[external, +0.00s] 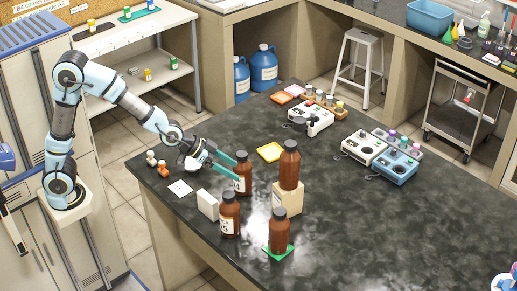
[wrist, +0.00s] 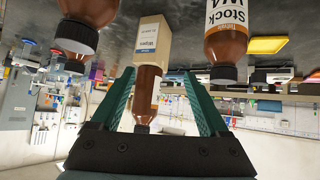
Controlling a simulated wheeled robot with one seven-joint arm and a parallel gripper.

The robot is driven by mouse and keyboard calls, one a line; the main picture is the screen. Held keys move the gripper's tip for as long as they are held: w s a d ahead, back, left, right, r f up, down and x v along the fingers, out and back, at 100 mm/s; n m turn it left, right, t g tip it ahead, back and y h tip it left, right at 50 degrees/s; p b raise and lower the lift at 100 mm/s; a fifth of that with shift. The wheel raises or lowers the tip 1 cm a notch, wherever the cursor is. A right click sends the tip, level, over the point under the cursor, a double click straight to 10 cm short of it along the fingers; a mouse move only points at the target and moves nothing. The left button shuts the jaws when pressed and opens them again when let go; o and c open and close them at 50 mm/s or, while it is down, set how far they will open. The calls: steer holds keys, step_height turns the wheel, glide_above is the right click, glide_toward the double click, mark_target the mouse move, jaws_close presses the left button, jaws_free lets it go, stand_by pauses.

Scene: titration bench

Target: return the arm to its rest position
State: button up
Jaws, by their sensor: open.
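My gripper (external: 216,168) reaches over the left part of the dark bench (external: 400,215), with its two green fingers apart. In the wrist view my gripper (wrist: 165,98) is open with nothing clamped between the fingers. A brown bottle (external: 243,172) with a black cap stands close beside the fingertips; I cannot tell whether they touch. Another brown bottle (external: 289,165) stands on a cream box (external: 288,198); it shows beyond the fingers in the wrist view (wrist: 147,92). The wrist picture appears upside down.
Brown bottles also stand at the front (external: 229,216) and on a green mat (external: 278,232). Bench instruments (external: 363,147) stand farther right.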

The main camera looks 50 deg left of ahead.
steer(key=s+a+f+n+g+y+p, duration=0.1)
steer(key=s+a+f+n+g+y, duration=0.3)
steer(key=a, duration=0.7)
steer(key=s+a+f+p, duration=0.1)
steer(key=s+a+f, duration=0.1)
steer(key=s+a, duration=0.65)
steer(key=s+a+f+n+g+y+p, duration=0.1)
steer(key=s+a+f+n+g+y, duration=0.15)
steer(key=a, duration=1.15)
step_height(320, 180, up, 14)
steer(key=p, duration=1.3)
steer(key=shift+w+a+m+p, duration=0.15)
steer(key=shift+w+m+p, duration=0.05)
steer(key=shift+m+p, duration=0.2)
